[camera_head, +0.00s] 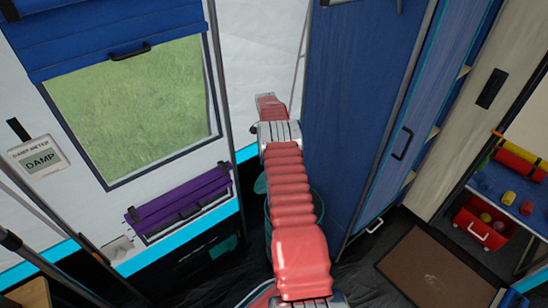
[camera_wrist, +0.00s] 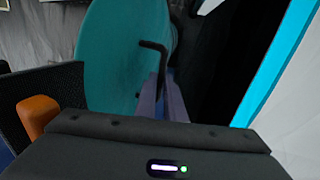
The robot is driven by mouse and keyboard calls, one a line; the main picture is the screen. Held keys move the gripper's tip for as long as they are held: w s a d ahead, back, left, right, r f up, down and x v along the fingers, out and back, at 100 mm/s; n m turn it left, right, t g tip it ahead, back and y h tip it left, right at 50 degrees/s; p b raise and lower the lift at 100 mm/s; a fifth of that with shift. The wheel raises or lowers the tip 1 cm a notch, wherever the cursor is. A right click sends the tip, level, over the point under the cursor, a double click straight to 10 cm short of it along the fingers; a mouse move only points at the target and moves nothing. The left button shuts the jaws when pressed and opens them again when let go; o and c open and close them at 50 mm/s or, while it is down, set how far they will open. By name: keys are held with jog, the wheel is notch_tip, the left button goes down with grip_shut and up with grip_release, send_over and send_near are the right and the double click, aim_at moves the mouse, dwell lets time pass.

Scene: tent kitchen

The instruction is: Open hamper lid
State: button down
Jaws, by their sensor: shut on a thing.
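The hamper lid (camera_wrist: 112,60) is a teal round disc that fills much of the upper left and middle of the wrist view. A dark bent handle (camera_wrist: 153,46) stands out in front of it. My gripper (camera_wrist: 163,88) has its grey-purple fingers close together around the lower part of this handle. In the head view a sliver of the teal lid (camera_head: 260,184) shows left of my red arm. The hamper (camera_head: 319,206) stands behind the arm, which covers most of it. The fingers are hidden in the head view, and I cannot tell exactly how far the lid is raised.
A blue door (camera_head: 350,110) with a dark handle rises close on the right. A purple roll (camera_head: 180,198) hangs on the white wall at left, below a window (camera_head: 130,110). A brown mat (camera_head: 440,275) lies on the floor at right, near a red toy bin (camera_head: 480,222).

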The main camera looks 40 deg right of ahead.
jog(key=shift+w+a+f, duration=0.1)
jog(key=shift+a+f, duration=0.45)
jog(key=shift+f, duration=0.1)
jog(key=c, duration=2.2)
grip_release()
jog(key=o, duration=0.4)
jog(key=shift+d+r, duration=0.25)
jog(key=shift+d, duration=0.1)
jog(key=shift+c, duration=0.2)
notch_tip(320, 180, up, 12)
jog(key=w, duration=0.2)
jog(key=shift+w+d+f, duration=0.15)
jog(key=shift+w+f, duration=0.05)
jog(key=shift+w, duration=0.1)
